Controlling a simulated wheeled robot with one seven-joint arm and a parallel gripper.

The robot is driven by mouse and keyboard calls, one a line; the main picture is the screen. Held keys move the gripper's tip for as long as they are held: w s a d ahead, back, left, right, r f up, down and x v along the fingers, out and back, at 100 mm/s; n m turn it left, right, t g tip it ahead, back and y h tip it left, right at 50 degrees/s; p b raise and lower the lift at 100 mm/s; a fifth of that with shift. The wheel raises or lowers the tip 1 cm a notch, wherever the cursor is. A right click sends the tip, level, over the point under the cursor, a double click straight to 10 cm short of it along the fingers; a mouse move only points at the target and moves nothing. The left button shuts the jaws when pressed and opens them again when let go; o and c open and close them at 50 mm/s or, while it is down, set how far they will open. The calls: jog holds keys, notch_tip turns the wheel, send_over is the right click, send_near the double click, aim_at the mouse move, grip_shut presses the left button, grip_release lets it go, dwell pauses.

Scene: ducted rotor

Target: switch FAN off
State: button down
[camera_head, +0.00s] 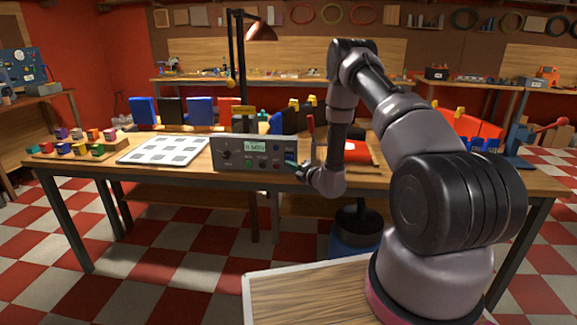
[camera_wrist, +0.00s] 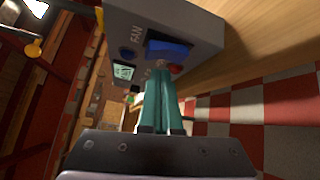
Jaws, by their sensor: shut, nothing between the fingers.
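A grey control box (camera_head: 254,153) stands on the workbench, with a small green display, knobs and buttons on its front. In the wrist view its panel (camera_wrist: 190,20) fills the upper middle, turned on its side, with the label FAN (camera_wrist: 137,33) beside a blue rocker switch (camera_wrist: 168,48). I cannot tell whether the fingertips touch the panel. The rocker's tilt is unclear.
A red button (camera_wrist: 176,69) sits close to the fingertips. On the bench, a white tray with grey squares (camera_head: 163,150) lies left of the box and coloured blocks (camera_head: 78,143) sit farther left. A lamp (camera_head: 260,32) stands behind the box.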

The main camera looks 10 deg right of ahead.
jog(key=s, duration=0.1)
jog(key=s+a+r, duration=0.1)
jog(key=s, duration=0.1)
jog(key=s+r, duration=0.1)
jog(key=shift+s+a, duration=0.15)
jog(key=shift+a, duration=0.05)
dwell(0.3)
jog(key=shift+r, duration=0.15)
